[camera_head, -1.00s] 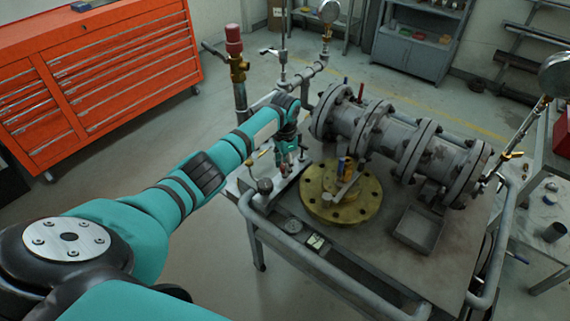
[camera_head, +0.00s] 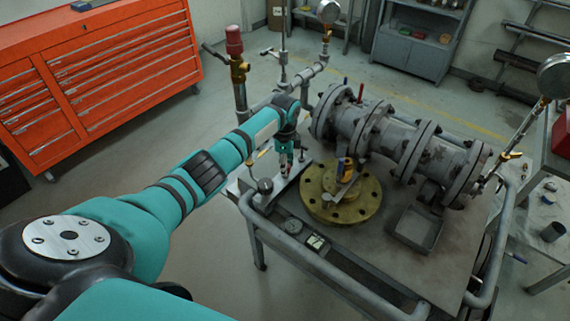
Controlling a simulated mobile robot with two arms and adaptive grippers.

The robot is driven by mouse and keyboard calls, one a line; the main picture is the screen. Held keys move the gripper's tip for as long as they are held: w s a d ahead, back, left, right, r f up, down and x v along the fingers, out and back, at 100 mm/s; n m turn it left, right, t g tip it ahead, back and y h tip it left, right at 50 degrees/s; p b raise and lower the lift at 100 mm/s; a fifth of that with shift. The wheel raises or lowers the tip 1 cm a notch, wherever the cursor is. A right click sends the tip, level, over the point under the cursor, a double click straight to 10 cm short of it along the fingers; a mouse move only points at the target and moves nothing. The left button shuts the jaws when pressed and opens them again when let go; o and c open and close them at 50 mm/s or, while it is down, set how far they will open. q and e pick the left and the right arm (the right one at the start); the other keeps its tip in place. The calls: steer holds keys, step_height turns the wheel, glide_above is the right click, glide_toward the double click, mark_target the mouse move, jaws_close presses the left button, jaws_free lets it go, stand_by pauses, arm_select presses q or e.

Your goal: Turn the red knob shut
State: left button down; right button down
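My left arm reaches in from the left. Its gripper (camera_head: 287,165) points down over a grey plate (camera_head: 268,190) at the bench's left edge. A small red part (camera_head: 284,173) shows at the fingertips; it may be the red knob, but the gripper largely hides it. I cannot tell whether the fingers touch it or how far they are apart. Another red piece, a red cap (camera_head: 233,40), tops a brass valve (camera_head: 239,70) on an upright pipe behind the arm, clear of the gripper. My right gripper is not in view.
A brass flange (camera_head: 368,203) lies right of the gripper. A flanged grey pipe assembly (camera_head: 400,147) stands behind it, with an open grey tray (camera_head: 417,230) in front. A pipe rail (camera_head: 310,262) runs along the bench's front edge. An orange tool cabinet (camera_head: 110,75) stands far left.

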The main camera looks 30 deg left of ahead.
arm_select(q)
steer(key=m, duration=0.5)
steer(key=shift+w+m, duration=0.1)
steer(key=shift+m, duration=0.2)
steer(key=m+b, duration=0.1)
steer(key=m, duration=0.4)
steer(key=shift+r, duration=0.1)
steer(key=shift+m, duration=0.3)
steer(key=c, duration=0.9)
jaws_free()
steer(key=shift+c, duration=0.2)
step_height(320, 180, up, 12)
